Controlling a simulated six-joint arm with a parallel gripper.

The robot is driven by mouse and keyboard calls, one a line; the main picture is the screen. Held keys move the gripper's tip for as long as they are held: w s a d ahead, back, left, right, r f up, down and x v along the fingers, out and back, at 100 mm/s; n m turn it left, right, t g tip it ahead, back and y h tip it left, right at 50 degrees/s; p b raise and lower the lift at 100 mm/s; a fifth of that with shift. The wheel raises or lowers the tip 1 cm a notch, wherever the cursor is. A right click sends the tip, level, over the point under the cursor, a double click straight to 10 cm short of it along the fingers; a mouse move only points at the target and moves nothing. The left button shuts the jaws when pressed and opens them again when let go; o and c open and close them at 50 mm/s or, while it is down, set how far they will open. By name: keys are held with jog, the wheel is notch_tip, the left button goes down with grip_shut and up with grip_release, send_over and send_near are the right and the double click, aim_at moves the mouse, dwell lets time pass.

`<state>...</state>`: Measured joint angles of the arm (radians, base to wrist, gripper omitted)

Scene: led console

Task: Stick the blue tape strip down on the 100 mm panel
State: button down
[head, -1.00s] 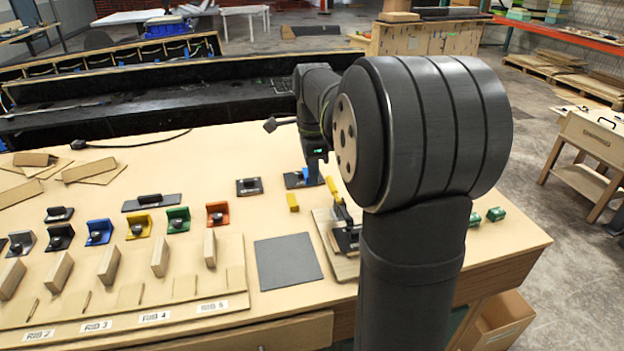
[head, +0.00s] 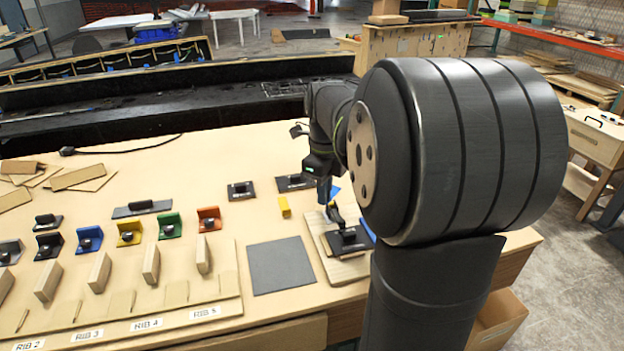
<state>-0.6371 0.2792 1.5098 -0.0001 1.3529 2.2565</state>
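Below and nearer, a black panel (head: 350,241) with a raised dark handle lies on a wooden board (head: 345,270). Another blue edge (head: 367,229) shows at its right side, partly hidden by my arm. Two more small black panels lie flat, one at left (head: 241,190) and one behind my gripper (head: 293,183). Their size labels are unreadable, so I cannot tell which is 100 mm.
A yellow block (head: 284,207) and a grey square mat (head: 281,266) lie left of the board. Coloured brackets (head: 169,226) and a rib fixture (head: 130,310) fill the left of the table. A dark trough (head: 180,105) runs behind. My arm covers the table's right side.

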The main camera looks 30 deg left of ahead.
aim_at(340, 251)
jog(key=shift+s+d+f+m, duration=0.35)
jog(key=shift+d+f+m, duration=0.55)
jog(key=shift+f+m, duration=0.55)
jog(key=shift+s+d+f+m, duration=0.35)
jog(key=shift+d+f+m, duration=0.6)
jog(key=shift+f+m, duration=0.5)
jog(key=shift+s+d+f+m, duration=0.35)
jog(key=shift+d+f+m, duration=0.55)
jog(key=shift+f+m, duration=0.55)
jog(key=shift+f, duration=0.95)
jog(key=c, duration=1.6)
grip_release()
jog(key=shift+o, duration=0.2)
jog(key=shift+r, duration=0.1)
notch_tip(340, 251, up, 17)
